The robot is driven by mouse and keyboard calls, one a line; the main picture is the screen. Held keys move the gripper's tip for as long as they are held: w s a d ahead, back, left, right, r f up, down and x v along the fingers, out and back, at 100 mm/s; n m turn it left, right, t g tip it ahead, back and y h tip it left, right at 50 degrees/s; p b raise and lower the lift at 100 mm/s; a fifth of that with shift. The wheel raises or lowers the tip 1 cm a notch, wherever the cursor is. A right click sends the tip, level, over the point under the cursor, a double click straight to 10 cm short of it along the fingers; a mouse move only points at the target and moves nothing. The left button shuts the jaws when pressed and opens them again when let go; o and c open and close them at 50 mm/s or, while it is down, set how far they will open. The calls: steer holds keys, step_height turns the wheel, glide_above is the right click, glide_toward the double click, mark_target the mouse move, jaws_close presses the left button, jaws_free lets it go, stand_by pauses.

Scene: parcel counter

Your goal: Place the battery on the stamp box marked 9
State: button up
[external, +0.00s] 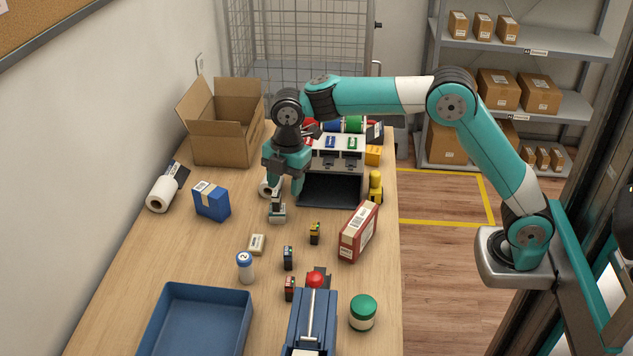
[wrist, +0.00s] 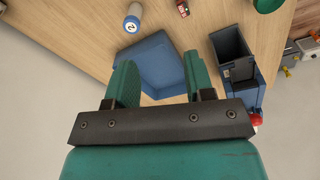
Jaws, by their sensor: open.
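My gripper (external: 285,185) points down over the middle of the counter, its teal fingers spread. In the wrist view the fingers (wrist: 160,78) are apart with nothing between them. Several small dark blocks stand in front of it: one with a yellow top (external: 314,233), one blue and black (external: 287,257), one red and black (external: 290,288). The red one also shows in the wrist view (wrist: 183,9). I cannot tell which is the battery or a stamp box, and no 9 is readable. A grey-and-black object (external: 277,210) sits just below the gripper; I cannot tell if they touch.
A blue tray (external: 180,292) lies at the front left, a white jar with blue lid (external: 245,268) behind it. A red box (external: 358,232), green-lidded jar (external: 362,314) and blue device with red knob (external: 311,325) stand nearby. A black-and-grey bin unit (external: 330,188) stands behind.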

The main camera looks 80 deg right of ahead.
steer(key=s+a+r+m+y, duration=0.1)
steer(key=s+a+r+m, duration=0.1)
steer(key=s+a, duration=0.8)
steer(key=s+a+f+m+y, duration=0.1)
steer(key=s+a+f+m, duration=0.1)
steer(key=s, duration=1.1)
steer(key=s+a+f+m+y, duration=0.1)
steer(key=s+a, duration=0.4)
steer(key=s, duration=0.9)
steer(key=shift+a+f+m+g+y, duration=0.2)
steer(key=shift+f+m+g+y, duration=0.25)
steer(key=shift+m, duration=0.55)
